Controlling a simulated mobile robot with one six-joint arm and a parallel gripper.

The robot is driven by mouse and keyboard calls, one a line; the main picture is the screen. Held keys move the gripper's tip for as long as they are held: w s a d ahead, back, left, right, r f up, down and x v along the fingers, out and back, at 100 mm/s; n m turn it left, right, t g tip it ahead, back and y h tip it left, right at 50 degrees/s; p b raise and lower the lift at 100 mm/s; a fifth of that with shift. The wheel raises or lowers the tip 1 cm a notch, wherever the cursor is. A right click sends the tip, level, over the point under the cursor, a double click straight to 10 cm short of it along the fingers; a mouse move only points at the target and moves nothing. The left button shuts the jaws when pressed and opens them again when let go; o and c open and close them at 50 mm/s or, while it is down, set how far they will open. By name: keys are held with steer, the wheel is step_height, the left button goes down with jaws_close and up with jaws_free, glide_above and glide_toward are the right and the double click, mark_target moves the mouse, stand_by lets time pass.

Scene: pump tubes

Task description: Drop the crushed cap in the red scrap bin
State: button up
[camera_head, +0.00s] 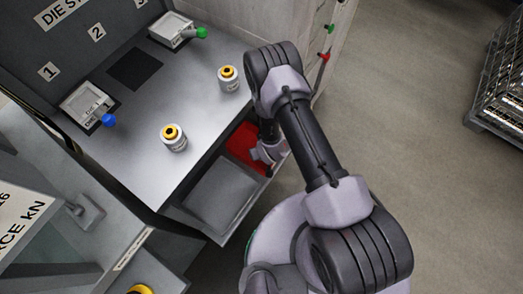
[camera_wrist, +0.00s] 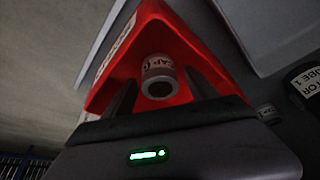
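The red scrap bin (camera_head: 243,147) sits in the low grey shelf below the bench, partly hidden by my arm. In the wrist view the red bin (camera_wrist: 183,39) fills the space ahead of the fingers. A small pale grey cap (camera_wrist: 158,67) with a "CAP" label and a dark round opening shows against the red bin. It is just beyond and between my fingertips, with a narrow gap on each side. My gripper (camera_wrist: 161,79) looks open, its fingers apart. In the head view my gripper (camera_head: 267,155) is low over the bin, and the cap cannot be made out.
A grey tray (camera_head: 222,194) is left of the bin. Two yellow-topped canisters (camera_head: 174,138) (camera_head: 229,79) stand on the bench (camera_head: 150,185). Two die blocks (camera_head: 87,105) (camera_head: 172,29) are at its back. A wire cage (camera_head: 500,85) stands far right; the floor between is clear.

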steer(key=p+v, duration=0.6)
steer(key=v, duration=0.6)
steer(key=shift+s+r, duration=0.1)
steer(key=shift+r, duration=0.05)
